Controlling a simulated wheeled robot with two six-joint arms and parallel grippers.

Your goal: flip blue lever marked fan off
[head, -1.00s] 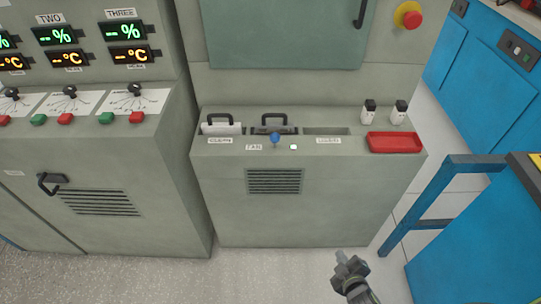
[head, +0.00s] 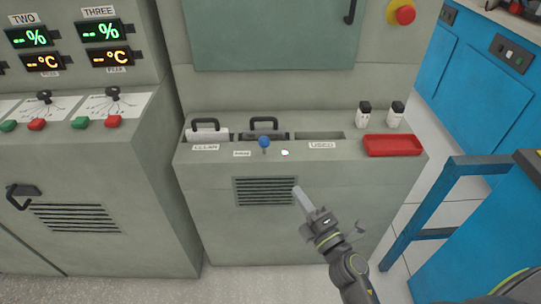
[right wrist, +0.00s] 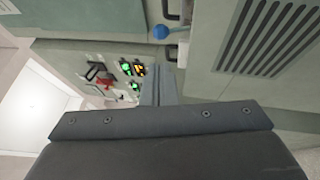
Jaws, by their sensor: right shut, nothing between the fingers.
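The blue-knobbed lever (head: 264,142) stands on the front edge of the grey cabinet's ledge. A small white label (head: 242,154) sits just left of its base; its print is too small to read surely. A lit green lamp (head: 285,153) is right of it. My right gripper (head: 302,196) is shut and empty, in front of the cabinet by the vent grille, below and right of the lever, apart from it. The right wrist view shows the blue knob (right wrist: 161,32) above the shut fingers (right wrist: 158,86). My left gripper is not in view.
The ledge has slots labelled CLEAN (head: 206,147) and USED (head: 322,145), two black-handled pieces, two small bottles and a red tray (head: 393,145). A blue frame (head: 432,190) stands at right. Open floor lies before the cabinet.

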